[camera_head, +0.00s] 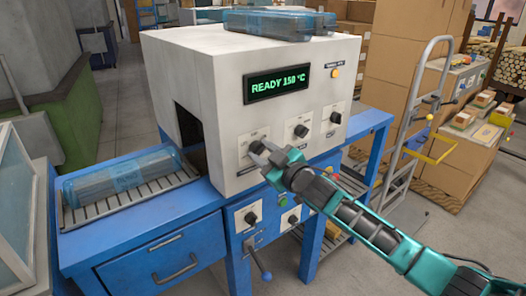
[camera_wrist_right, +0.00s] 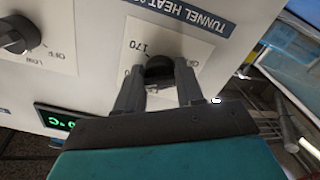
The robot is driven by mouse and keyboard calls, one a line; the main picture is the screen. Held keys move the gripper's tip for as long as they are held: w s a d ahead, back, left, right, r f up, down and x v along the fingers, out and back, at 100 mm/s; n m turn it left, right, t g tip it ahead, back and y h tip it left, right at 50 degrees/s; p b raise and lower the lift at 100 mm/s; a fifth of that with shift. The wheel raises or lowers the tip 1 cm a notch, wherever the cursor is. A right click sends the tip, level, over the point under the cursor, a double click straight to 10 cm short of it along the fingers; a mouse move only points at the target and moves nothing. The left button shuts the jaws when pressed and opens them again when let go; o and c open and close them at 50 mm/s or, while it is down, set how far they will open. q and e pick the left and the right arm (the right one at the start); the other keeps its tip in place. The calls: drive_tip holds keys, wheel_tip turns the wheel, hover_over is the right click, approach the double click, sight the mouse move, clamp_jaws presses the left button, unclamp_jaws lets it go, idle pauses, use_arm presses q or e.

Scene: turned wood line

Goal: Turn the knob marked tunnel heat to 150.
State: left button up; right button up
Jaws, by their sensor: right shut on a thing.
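The fingers cover part of the dial, so the knob's pointer is not clear. My left gripper is out of view.
A middle knob (camera_head: 301,130) and a right knob (camera_head: 336,117) are close by. More knobs and a lever (camera_head: 265,273) are on the blue stand below. A wrapped blue pack (camera_head: 123,173) lies on the infeed rollers.

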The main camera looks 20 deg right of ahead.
idle(0.5)
drive_tip(key=o, duration=1)
drive_tip(key=shift+o, duration=0.2)
drive_tip(key=v, duration=1.3)
drive_tip(key=s+a+f+m+g+h, duration=0.2)
drive_tip(key=s+f+m+g, duration=0.1)
drive_tip(key=s+f, duration=0.7)
drive_tip(key=s+a+f+m+g+h, duration=0.2)
drive_tip(key=s+a+f+m+g, duration=0.1)
drive_tip(key=s+f, duration=0.8)
wheel_tip(320, 180, down, 4)
drive_tip(key=shift+a+r+m, duration=0.15)
drive_tip(key=shift+a+m, duration=0.1)
drive_tip(key=shift+m, duration=0.35)
